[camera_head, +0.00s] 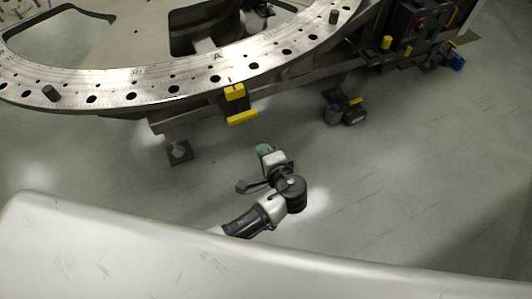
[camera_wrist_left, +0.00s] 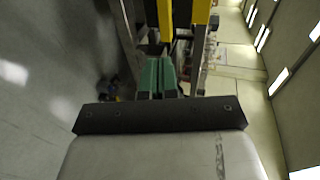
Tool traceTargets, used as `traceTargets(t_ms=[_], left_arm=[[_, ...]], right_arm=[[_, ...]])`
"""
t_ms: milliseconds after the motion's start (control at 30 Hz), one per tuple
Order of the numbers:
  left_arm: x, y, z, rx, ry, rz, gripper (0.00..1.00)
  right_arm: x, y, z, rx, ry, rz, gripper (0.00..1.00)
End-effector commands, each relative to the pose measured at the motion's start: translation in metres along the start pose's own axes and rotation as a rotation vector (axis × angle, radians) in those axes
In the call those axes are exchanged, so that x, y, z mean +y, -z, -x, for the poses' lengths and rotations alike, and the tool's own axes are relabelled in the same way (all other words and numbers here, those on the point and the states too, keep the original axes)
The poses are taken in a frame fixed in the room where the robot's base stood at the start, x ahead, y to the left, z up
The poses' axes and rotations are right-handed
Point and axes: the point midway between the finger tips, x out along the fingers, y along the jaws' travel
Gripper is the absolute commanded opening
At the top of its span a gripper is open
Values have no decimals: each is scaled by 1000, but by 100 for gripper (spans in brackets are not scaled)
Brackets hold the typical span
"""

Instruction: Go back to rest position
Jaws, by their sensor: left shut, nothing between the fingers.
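My left gripper (camera_head: 264,149) is in the lower middle of the head view, over the open floor and apart from everything. Its green fingers also show in the left wrist view (camera_wrist_left: 157,78), pressed together with nothing between them. The turret plate (camera_head: 130,90), a large silver ring with graduation marks and a row of dark holes, crosses the top of the head view. The gripper is below its near rim in the picture. My right gripper is not in view.
A yellow block (camera_head: 235,92) and a yellow bar (camera_head: 242,117) sit at the plate's near rim. A support foot (camera_head: 179,152) stands on the floor. Dark equipment (camera_head: 412,25) is at top right, and a dark device (camera_head: 345,112) sits under the frame. The grey floor (camera_head: 400,190) is clear.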

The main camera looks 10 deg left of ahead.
Motion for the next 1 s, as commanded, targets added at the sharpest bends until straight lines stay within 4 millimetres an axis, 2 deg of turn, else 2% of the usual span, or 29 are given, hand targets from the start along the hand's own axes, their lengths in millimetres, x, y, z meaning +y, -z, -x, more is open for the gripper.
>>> traceTargets(t_ms=[400, 467, 533, 567, 667, 700, 767, 800, 867, 900, 967, 1000], left_arm=[[1, 0, 0, 0, -1, -1, 0], [6, -2, -2, 1, -15, -7, 0], [23, -7, -6, 5, -61, -22, 0], [34, -11, -9, 8, -90, -31, 0], [89, -32, -20, 15, -242, -58, 0], [116, -44, -22, 17, -318, -63, 0], [158, -66, -23, 16, -441, -58, 0], [185, -82, -21, 12, -520, -46, 0], [224, -106, -15, 0, -636, -16, 0], [248, -124, -9, -13, -711, 12, 0], [283, -153, 3, -39, -818, 65, 0], [306, -174, 13, -63, -886, 109, 0]], right_arm=[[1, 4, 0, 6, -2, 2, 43], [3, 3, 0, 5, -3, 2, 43], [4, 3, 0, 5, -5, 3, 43], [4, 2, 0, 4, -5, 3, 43], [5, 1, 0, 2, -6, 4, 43], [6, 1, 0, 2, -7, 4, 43], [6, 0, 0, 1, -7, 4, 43], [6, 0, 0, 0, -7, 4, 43], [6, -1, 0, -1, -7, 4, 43], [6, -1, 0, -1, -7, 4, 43], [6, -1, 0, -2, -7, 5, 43], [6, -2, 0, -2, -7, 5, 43]])
